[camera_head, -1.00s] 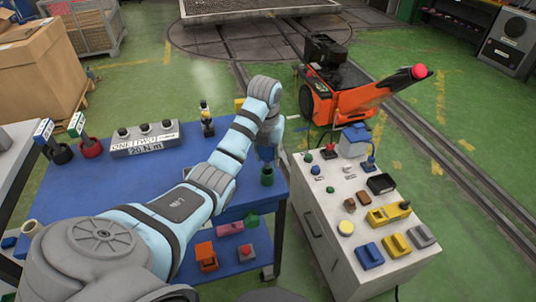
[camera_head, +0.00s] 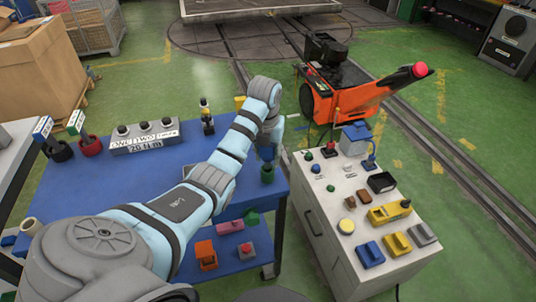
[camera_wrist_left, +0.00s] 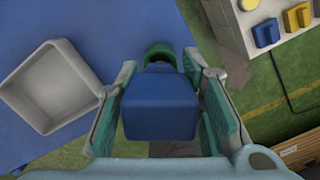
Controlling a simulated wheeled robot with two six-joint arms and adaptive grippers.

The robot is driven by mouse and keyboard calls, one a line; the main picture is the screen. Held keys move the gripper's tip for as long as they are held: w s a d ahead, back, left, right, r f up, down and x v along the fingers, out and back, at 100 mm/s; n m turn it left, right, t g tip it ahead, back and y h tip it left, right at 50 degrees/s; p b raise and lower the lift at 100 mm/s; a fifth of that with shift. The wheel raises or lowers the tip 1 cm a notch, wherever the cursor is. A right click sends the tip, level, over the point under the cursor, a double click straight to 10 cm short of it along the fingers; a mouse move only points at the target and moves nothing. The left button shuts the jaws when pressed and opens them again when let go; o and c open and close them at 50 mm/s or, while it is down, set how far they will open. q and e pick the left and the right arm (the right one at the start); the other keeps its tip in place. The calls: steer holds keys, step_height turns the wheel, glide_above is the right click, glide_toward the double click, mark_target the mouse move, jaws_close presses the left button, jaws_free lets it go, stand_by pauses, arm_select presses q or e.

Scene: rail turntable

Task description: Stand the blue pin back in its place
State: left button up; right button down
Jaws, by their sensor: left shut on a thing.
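My left gripper (camera_wrist_left: 160,110) is shut on a blue block-shaped piece, which I take to be the blue pin (camera_wrist_left: 160,103). The piece fills the space between the two finger pads. A green round cup (camera_wrist_left: 160,51) shows just beyond the piece in the wrist view. In the head view this green cup (camera_head: 267,173) stands on the blue table near its right edge, with my left gripper (camera_head: 266,152) right above it, partly hidden by my own arm. I cannot tell whether the pin's lower end is inside the cup. My right gripper is not in view.
A pale square tray (camera_wrist_left: 48,87) lies left of the gripper. A white cabinet (camera_head: 345,215) with many small parts stands to the right.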

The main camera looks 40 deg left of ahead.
arm_select(q)
steer(key=shift+f+b, duration=1.1)
steer(key=shift+f, duration=0.15)
steer(key=o, duration=1.4)
